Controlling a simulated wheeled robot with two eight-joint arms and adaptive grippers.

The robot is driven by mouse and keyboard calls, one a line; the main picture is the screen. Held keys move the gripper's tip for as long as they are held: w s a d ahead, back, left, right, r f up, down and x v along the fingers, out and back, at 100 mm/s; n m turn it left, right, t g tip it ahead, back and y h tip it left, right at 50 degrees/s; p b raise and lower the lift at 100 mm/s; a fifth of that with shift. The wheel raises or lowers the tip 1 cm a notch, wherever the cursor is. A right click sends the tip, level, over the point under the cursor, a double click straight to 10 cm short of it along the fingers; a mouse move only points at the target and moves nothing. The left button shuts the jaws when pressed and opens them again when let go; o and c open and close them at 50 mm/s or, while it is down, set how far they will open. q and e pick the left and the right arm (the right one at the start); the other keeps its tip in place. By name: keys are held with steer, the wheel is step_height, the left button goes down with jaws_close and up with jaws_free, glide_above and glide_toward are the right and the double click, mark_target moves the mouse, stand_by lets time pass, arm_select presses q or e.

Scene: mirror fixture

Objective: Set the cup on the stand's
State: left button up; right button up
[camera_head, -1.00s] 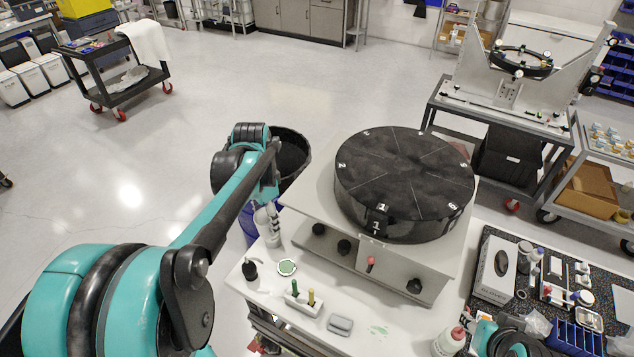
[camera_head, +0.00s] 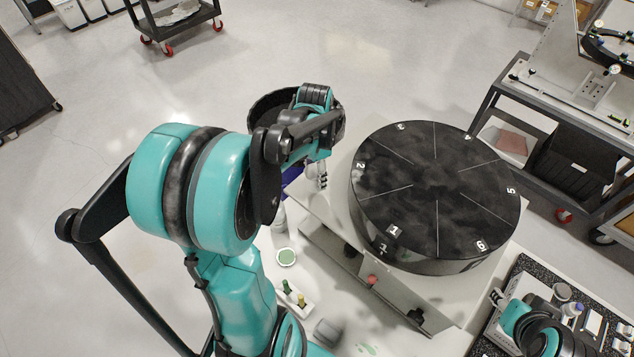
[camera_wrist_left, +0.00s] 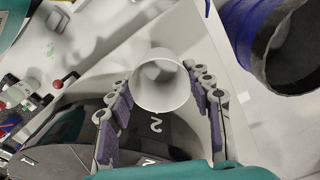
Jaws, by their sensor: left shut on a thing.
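My left gripper (camera_wrist_left: 158,82) is shut on a white, hollow, round cup (camera_wrist_left: 162,80), with a finger on each side and the cup's open end facing the wrist camera. In the head view my left gripper (camera_head: 321,174) is mostly behind my teal arm, at the left edge of the stand; the cup cannot be made out there. The stand is a black round turntable (camera_head: 440,185) with white lines and numbered sectors. The stand's dark side with a white 2 shows below the cup in the wrist view (camera_wrist_left: 180,135). At lower right, my right arm shows, its gripper (camera_head: 497,297) unclear.
A dark bin (camera_head: 268,108) with a blue side stands behind my left wrist. A holder with green and yellow pegs (camera_head: 292,298), a round green-topped item (camera_head: 286,257) and a red knob (camera_head: 372,280) are in front of the stand. A cart (camera_head: 530,135) stands at right.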

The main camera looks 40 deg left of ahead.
arm_select(q)
step_height(320, 180, down, 4)
steer(key=shift+r, duration=0.1)
steer(key=shift+f, duration=0.35)
steer(key=o, duration=0.8)
steer(key=shift+f, duration=0.1)
